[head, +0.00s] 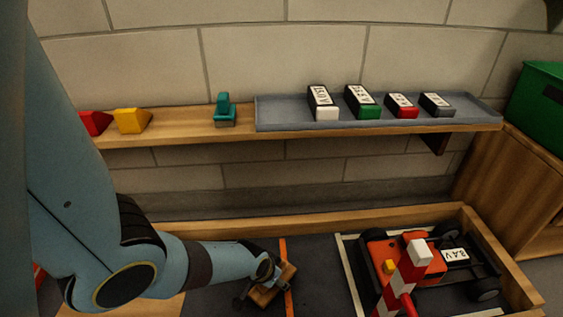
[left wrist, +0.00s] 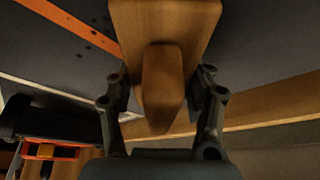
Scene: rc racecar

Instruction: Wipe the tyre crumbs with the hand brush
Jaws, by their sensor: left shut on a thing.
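The hand brush (left wrist: 165,25) has a wooden block and a raised wooden handle. My left gripper (left wrist: 161,78) is shut on this handle, with one finger on each side. In the head view my left gripper (head: 266,280) reaches low over the dark floor, and the brush (head: 272,293) shows partly beneath it, close to an orange line. The bristles are hidden. My right gripper is not in view.
An orange racecar (head: 377,252) stands on the right of the dark floor, behind a red-and-white post (head: 403,283). A wooden border (head: 300,218) edges the floor. A shelf (head: 180,124) above carries coloured blocks and a grey tray (head: 283,118) with several labelled items.

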